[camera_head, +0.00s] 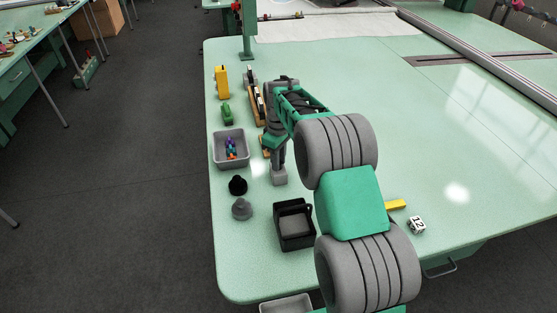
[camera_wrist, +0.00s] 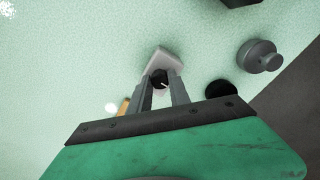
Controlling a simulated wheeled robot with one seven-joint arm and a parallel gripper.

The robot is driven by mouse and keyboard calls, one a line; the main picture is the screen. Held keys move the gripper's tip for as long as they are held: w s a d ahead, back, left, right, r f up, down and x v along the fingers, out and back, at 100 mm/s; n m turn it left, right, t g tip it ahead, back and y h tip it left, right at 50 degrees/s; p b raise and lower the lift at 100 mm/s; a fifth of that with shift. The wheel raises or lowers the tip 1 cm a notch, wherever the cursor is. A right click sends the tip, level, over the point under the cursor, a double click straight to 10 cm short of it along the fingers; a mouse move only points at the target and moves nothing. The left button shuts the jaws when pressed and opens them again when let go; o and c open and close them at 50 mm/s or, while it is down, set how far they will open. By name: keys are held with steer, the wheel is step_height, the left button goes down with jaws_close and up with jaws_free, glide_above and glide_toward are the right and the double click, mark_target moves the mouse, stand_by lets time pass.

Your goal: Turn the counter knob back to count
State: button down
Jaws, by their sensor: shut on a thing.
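The counter (camera_wrist: 158,60) is a small pale grey block on the green table, seen below my fingers in the wrist view. It also shows in the head view (camera_head: 279,177), under the end of my arm. Its black knob (camera_wrist: 159,77) has a white pointer mark and sits between my fingertips. My gripper (camera_wrist: 162,86) is shut on the knob, with a finger on each side. In the head view my gripper (camera_head: 279,158) points down onto the block. The fingers hide the knob's sides, and any scale around it cannot be read.
A black open box (camera_head: 294,237) stands nearer. A yellow block (camera_head: 395,204) and white cube (camera_head: 417,225) lie right. The table's right side is mostly clear.

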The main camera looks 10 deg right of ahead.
stand_by(0.3)
steer(key=c, duration=1.2)
jaws_free()
steer(key=shift+r, duration=0.15)
step_height(320, 180, up, 7)
steer(key=shift+b, duration=0.35)
steer(key=shift+r, duration=0.3)
